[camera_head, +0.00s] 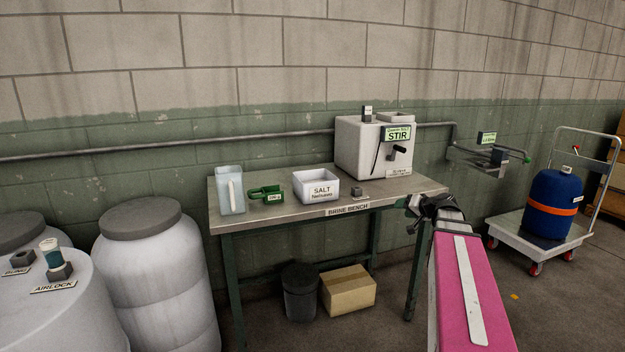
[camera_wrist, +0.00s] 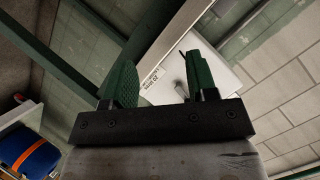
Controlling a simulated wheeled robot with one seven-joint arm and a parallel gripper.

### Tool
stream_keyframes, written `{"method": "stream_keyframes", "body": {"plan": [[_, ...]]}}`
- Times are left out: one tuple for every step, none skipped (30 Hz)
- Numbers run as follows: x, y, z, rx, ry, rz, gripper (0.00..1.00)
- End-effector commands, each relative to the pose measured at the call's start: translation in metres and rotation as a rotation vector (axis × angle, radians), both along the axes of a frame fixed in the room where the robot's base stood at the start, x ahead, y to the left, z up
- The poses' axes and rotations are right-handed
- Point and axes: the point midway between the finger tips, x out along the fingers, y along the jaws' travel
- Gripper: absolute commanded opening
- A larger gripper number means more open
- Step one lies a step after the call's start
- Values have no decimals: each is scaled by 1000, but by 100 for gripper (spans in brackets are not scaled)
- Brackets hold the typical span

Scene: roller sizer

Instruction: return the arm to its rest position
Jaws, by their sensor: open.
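My arm, with a pink cover, reaches from the bottom right of the head view toward the right end of the brine bench (camera_head: 250,222). My gripper (camera_head: 415,213) is at its far end, by the bench's front right corner, and looks small and dark there. In the wrist view my gripper (camera_wrist: 158,85) shows two green fingers standing well apart. Nothing is held between them. Beyond the fingers the wrist view shows the bench edge (camera_wrist: 165,45) and the white STIR machine (camera_wrist: 226,75). In the head view the STIR machine (camera_head: 360,148) stands on the bench.
On the bench are a white salt bin (camera_head: 316,187), a green scoop (camera_head: 264,193) and a clear jug (camera_head: 230,190). A blue drum (camera_head: 552,203) stands on a cart (camera_head: 535,236) at right. Large barrels (camera_head: 155,265) stand at left.

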Motion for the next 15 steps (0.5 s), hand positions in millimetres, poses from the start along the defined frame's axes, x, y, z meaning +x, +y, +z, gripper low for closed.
{"method": "stream_keyframes", "body": {"plan": [[-13, 23, -25, -29, 66, 33, 53], [-19, 34, -39, -49, 108, 50, 53], [-29, 49, -59, -79, 167, 73, 53], [-37, 60, -74, -103, 211, 89, 53], [-46, 70, -88, -130, 255, 105, 53], [-59, 83, -107, -167, 316, 125, 53], [-69, 93, -121, -196, 361, 140, 53], [-80, 101, -135, -228, 410, 153, 53], [-95, 112, -153, -273, 471, 170, 53], [-108, 120, -166, -308, 518, 182, 53], [-119, 126, -178, -345, 561, 191, 53], [-135, 133, -193, -395, 618, 202, 53], [-146, 137, -203, -432, 655, 208, 53], [-157, 141, -212, -468, 692, 212, 53], [-170, 145, -222, -514, 734, 215, 53]]}}
